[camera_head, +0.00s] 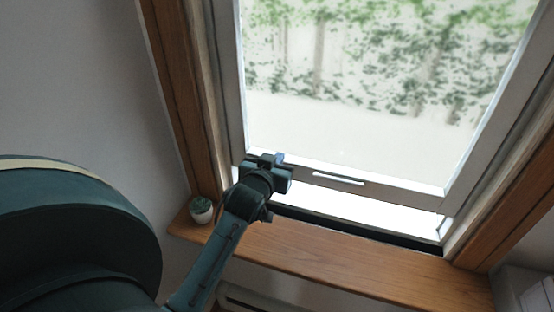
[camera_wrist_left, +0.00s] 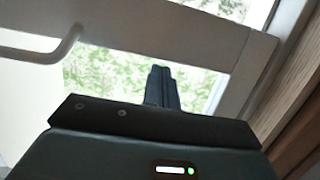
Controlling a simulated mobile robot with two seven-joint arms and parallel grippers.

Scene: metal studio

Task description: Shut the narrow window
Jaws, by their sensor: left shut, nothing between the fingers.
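The narrow window has a grey sash whose bottom rail (camera_head: 390,191) stands a little above the sill, with a bright open gap (camera_head: 330,205) under it. A pale bar handle (camera_head: 338,178) is on the middle of the rail; it also shows at the upper left in the left wrist view (camera_wrist_left: 62,48). My left gripper (camera_head: 268,159) is at the left end of the bottom rail, left of the handle. Its fingers (camera_wrist_left: 161,85) are shut and empty, seen against the gap and the rail. Whether they touch the rail is unclear. My right gripper is not in view.
A wooden sill (camera_head: 330,262) runs below the window, mostly clear. A small potted plant (camera_head: 201,209) stands at its left end, close to my left forearm. Wooden frame posts (camera_head: 183,95) flank the window. A light object (camera_head: 530,290) is at the lower right.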

